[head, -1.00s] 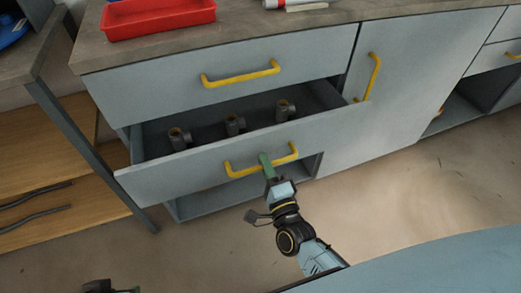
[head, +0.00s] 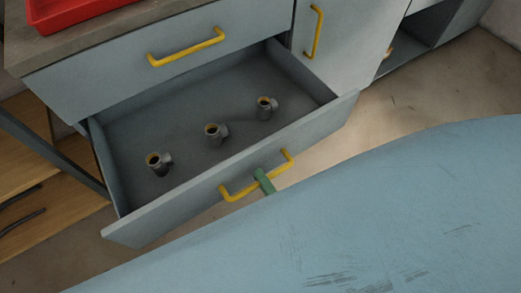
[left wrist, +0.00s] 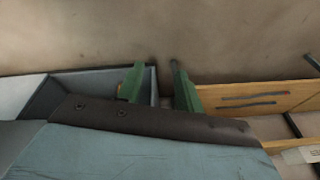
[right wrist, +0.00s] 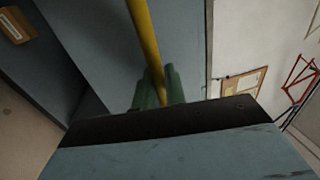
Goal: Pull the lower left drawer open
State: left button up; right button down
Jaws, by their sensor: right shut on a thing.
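The lower left drawer (head: 165,220) is wide open in the head view, its inside showing. Its yellow bar handle (head: 240,193) is on the front panel. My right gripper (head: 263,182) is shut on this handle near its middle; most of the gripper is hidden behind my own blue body. In the right wrist view the green fingers (right wrist: 157,88) of my right gripper sit on both sides of the yellow handle (right wrist: 147,45). My left gripper (left wrist: 157,72) shows only in the left wrist view, its green fingers apart with nothing between them.
Three dark pipe fittings (head: 213,133) stand in the drawer. Above it is a closed drawer with a yellow handle (head: 187,48). A red tray (head: 70,12) sits on the worktop. A cupboard door (head: 345,45) is at right. Wooden shelves (head: 60,215) stand at left.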

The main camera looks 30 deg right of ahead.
jog(key=shift+s, duration=0.2)
jog(key=c, duration=1.5)
grip_release()
jog(key=shift+c, duration=0.2)
